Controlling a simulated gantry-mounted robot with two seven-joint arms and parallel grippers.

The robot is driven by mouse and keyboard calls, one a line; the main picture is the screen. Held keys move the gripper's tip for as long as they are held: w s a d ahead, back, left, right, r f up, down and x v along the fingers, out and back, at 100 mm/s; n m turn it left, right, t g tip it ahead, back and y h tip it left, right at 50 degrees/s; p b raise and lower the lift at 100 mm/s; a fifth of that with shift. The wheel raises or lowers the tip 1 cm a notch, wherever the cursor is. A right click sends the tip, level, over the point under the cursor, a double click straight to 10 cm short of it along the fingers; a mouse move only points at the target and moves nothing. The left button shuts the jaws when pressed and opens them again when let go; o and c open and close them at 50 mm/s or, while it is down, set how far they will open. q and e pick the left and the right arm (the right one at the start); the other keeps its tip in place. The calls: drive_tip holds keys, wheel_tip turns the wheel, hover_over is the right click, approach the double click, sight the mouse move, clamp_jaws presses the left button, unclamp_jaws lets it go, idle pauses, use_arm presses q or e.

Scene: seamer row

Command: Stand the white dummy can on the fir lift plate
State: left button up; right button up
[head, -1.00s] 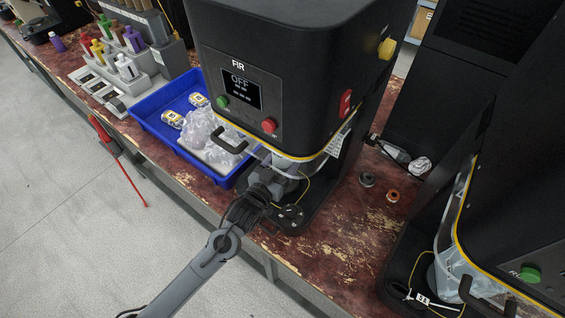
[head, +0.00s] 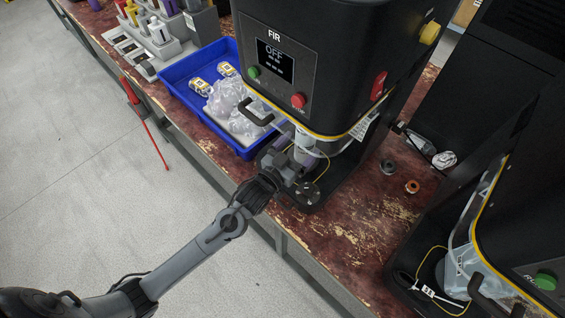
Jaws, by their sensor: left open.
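The FIR machine (head: 330,60) stands at the bench edge, its display reading OFF. A dark round plate with bright spots, seemingly its lift plate (head: 308,197), shows low under the machine head. My left gripper (head: 292,165) is open in the gap under the head, above and just left of this plate. A pale upright cylinder (head: 304,154), possibly the white dummy can, is right by its fingers. Its lower part is partly hidden, and I cannot tell whether it rests on the plate. A white piece (head: 158,32) stands in the grey rack at upper left. My right gripper is out of view.
A blue tray (head: 183,108) with clear bags and yellow-marked items sits left of the machine. A dark ring (head: 387,167) and a copper-coloured ring (head: 412,186) lie on the bench to the right. A second machine (head: 525,190) stands at right. The front bench strip (head: 350,235) is clear.

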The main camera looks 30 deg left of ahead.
use_arm(q)
drive_tip(key=s+a+f+g+y, duration=0.1)
drive_tip(key=s+f+g, duration=0.2)
drive_tip(key=s, duration=0.7)
drive_tip(key=s+a+f+g, duration=0.1)
drive_tip(key=s+f+g, duration=0.1)
drive_tip(key=s+g, duration=0.4)
drive_tip(key=s+a+f+g+y, duration=0.1)
drive_tip(key=s+f+g, duration=0.2)
drive_tip(key=s, duration=1)
drive_tip(key=shift+s+a+f+g+y+p, duration=0.2)
drive_tip(key=shift+s+f+g+y+p, duration=0.2)
drive_tip(key=shift+g, duration=0.7)
wheel_tip(320, 180, up, 36)
drive_tip(key=p, duration=3.6)
